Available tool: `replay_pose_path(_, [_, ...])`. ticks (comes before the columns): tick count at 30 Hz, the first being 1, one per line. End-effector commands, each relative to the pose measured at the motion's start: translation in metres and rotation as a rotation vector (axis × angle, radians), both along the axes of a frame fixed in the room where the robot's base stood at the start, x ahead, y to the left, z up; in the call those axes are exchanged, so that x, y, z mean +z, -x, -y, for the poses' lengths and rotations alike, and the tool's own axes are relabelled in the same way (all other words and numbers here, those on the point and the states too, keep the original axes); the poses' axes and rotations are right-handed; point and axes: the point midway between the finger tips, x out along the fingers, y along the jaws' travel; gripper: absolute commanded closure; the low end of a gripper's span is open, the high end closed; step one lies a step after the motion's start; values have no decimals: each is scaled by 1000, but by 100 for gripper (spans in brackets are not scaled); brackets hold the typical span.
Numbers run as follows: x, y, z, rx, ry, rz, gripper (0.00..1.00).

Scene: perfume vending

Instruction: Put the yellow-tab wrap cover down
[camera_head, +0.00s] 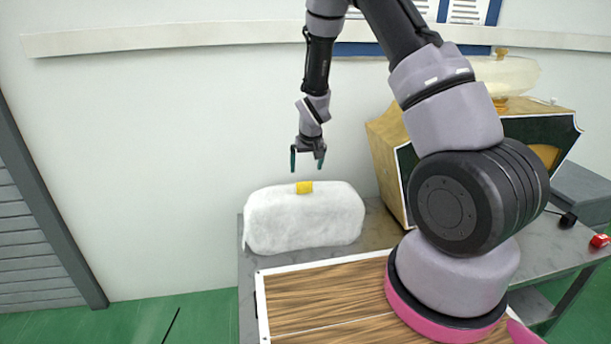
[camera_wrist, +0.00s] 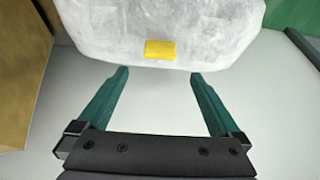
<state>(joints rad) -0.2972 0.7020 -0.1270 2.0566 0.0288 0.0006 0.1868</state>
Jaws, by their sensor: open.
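The wrap cover (camera_head: 305,222) is a white, rounded, cloth-like block on the grey table near the wall. Its yellow tab (camera_head: 304,187) sits at the middle of its top edge. My gripper (camera_head: 308,165) hangs above the tab, fingers pointing down, open and empty, with a small gap to the cover. In the wrist view the white cover (camera_wrist: 160,20) and its yellow tab (camera_wrist: 160,49) lie beyond the open green fingertips (camera_wrist: 158,73), the tab roughly centred between them. Nothing is between the fingers. The cover's underside and any contents are hidden.
A wood-grain board (camera_head: 320,300) with a white rim lies in front of the cover. A gold and dark cabinet (camera_head: 385,160) with a pale bottle shape (camera_head: 510,75) on top stands to the right. A small red item (camera_head: 599,240) is at the far right. The wall left of the cover is clear.

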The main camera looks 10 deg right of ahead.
Motion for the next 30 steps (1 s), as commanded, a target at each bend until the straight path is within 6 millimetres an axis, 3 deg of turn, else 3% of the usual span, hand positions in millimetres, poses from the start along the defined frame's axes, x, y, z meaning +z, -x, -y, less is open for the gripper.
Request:
replay_pose_path(11, [27,7,2,-10,-7,5,0])
replay_pose_path(14, [56,11,6,-33,-26,15,0])
replay_pose_path(20, [143,35,21,-99,-86,41,0])
replay_pose_path(24, [200,63,32,-140,-130,59,0])
replay_pose_path(30, [269,113,45,-187,-188,86,0])
